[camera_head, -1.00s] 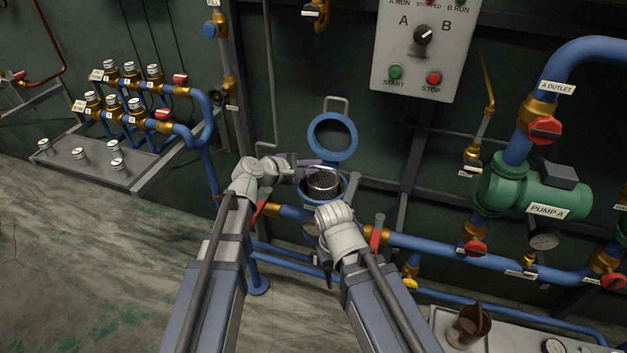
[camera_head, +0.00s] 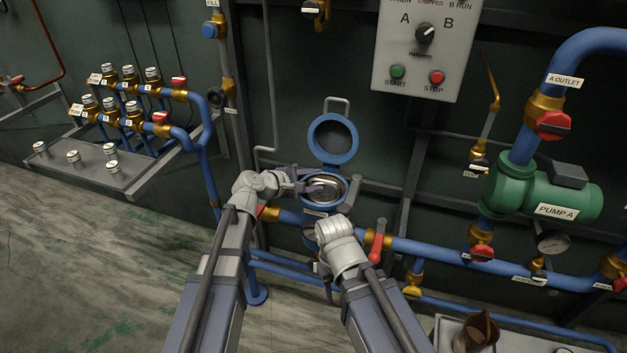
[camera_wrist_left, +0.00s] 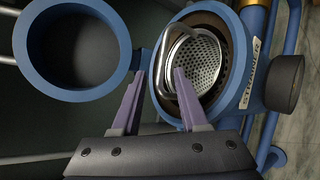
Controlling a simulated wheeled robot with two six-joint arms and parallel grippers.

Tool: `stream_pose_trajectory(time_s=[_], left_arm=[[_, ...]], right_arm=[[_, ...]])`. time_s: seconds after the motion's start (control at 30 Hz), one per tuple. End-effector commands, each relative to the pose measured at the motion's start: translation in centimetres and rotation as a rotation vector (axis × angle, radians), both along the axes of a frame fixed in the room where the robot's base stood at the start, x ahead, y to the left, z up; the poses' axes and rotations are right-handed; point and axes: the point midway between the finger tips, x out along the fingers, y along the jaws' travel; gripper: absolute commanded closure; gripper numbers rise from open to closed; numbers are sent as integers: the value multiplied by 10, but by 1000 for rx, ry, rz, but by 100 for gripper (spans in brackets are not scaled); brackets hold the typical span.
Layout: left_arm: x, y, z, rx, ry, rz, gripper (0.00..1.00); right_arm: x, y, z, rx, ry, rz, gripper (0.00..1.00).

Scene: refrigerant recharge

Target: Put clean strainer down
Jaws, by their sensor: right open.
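The clean strainer (camera_head: 323,190) is a perforated metal basket with a wire handle. It sits inside the open blue strainer housing (camera_head: 342,198), its rim near the housing mouth. In the left wrist view the basket (camera_wrist_left: 203,62) shows inside the round housing (camera_wrist_left: 250,95), slightly tilted. My left gripper (camera_head: 316,180) is at the housing mouth. In the left wrist view its two purple fingers (camera_wrist_left: 159,78) are spread apart, with the wire handle beside the right-hand finger. My right gripper (camera_head: 323,270) is open, low in front of the housing; its fingertips are mostly hidden.
The round blue lid (camera_head: 333,138) stands swung open behind the housing. Blue pipes with red-handled valves (camera_head: 378,243) run to the right toward green pump A (camera_head: 540,195). A tray with a brown container (camera_head: 477,331) is at the lower right. A control panel (camera_head: 418,50) hangs above.

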Motion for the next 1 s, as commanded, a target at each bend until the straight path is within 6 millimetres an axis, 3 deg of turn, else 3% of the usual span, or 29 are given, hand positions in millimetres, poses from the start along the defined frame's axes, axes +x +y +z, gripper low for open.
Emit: stream_pose_trajectory(time_s=[0.3,0.7,1.0], left_arm=[[-2,2,6,1,0,1,57],[-50,54,40,0,1,4,57],[-71,78,52,0,-1,1,57]], right_arm=[[0,0,6,0,0,0,50],[0,0,40,0,0,0,50],[0,0,52,0,0,0,50]])
